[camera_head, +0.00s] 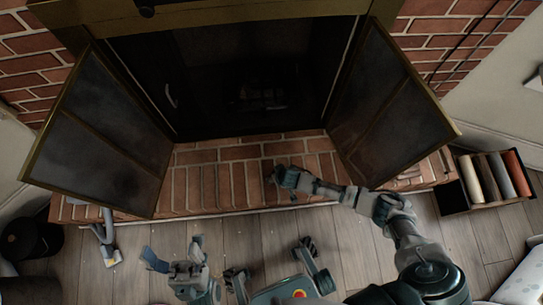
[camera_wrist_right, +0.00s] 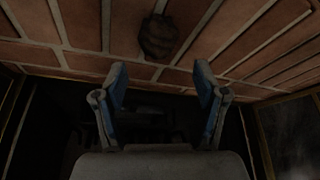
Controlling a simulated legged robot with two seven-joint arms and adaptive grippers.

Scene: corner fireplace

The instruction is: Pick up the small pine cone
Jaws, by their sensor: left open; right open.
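A small dark brown pine cone (camera_wrist_right: 158,37) lies on the red brick hearth in the right wrist view. It is near the top middle, beyond the fingertips and roughly in line with the gap between them. My right gripper (camera_wrist_right: 161,78) is open and empty, with its two blue-padded fingers apart and not touching the cone. In the head view my right gripper (camera_head: 284,179) is low over the hearth, and I cannot make out the cone clearly beside it. My left gripper (camera_head: 174,254) is open and empty over the wooden floor, in front of the hearth.
The fireplace (camera_head: 250,80) stands behind the brick hearth (camera_head: 225,187). Its left glass door (camera_head: 105,140) and right glass door (camera_head: 385,105) are swung open on both sides. A rack with rolls (camera_head: 490,178) is at the right, and a dark round container (camera_head: 30,240) at the left.

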